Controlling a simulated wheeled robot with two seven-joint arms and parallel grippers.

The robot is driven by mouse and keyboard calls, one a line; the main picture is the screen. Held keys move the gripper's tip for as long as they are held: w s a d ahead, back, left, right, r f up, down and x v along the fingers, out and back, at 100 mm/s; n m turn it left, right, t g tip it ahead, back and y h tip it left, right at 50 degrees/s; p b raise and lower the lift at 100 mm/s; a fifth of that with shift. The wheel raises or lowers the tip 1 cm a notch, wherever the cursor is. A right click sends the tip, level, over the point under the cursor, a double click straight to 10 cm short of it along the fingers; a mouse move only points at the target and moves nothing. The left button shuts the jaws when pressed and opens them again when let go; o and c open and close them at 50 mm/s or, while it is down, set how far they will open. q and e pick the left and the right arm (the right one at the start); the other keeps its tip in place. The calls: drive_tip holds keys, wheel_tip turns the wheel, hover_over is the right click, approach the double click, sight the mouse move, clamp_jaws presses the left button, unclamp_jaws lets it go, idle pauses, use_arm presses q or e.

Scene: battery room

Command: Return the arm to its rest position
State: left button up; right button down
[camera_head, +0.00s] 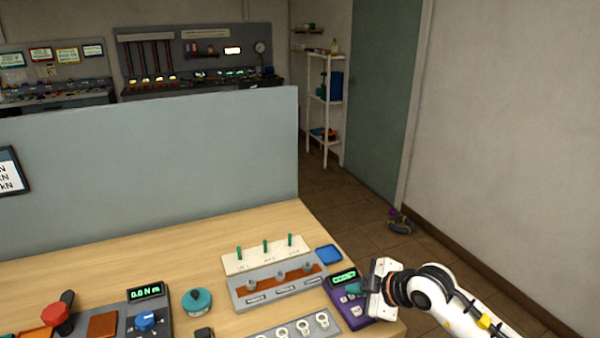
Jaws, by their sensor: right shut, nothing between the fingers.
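My right arm comes in from the lower right. Its gripper (357,288) is shut and empty, with the fingertips pointing left. It is over or close beside a purple device with a green display (344,276) at the right end of the wooden table (180,255). I cannot tell whether the fingers touch the device. My left arm and gripper are not in view.
A grey partition (150,145) rises behind. The floor right of the table is mostly clear.

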drive_tip(key=s+a+r+t+y, duration=0.65)
drive_tip(key=a+r+y, duration=0.25)
drive_tip(key=r, duration=0.3)
drive_tip(key=d+r+m+t+h, duration=0.1)
drive_tip(key=d+m+t+h, duration=0.6)
drive_tip(key=m, duration=0.2)
drive_tip(key=s+d+f+m+g+h, duration=0.55)
drive_tip(key=d+f+m+h, duration=0.25)
drive_tip(key=d+f+h, duration=0.3)
drive_tip(key=s+a+f+n+g+y, duration=0.2)
drive_tip(key=s+f+g, duration=0.45)
drive_tip(key=s, duration=0.35)
drive_tip(key=s+a+f+n+g+y, duration=0.1)
drive_tip(key=s+a+f+g, duration=0.1)
drive_tip(key=s+f+g, duration=0.55)
wheel_tip(320, 180, down, 26)
drive_tip(key=s, duration=0.3)
drive_tip(key=s+d+f, duration=0.3)
drive_tip(key=s+f, duration=1.3)
drive_tip(key=f, duration=0.1)
drive_tip(key=shift+s+g, duration=0.4)
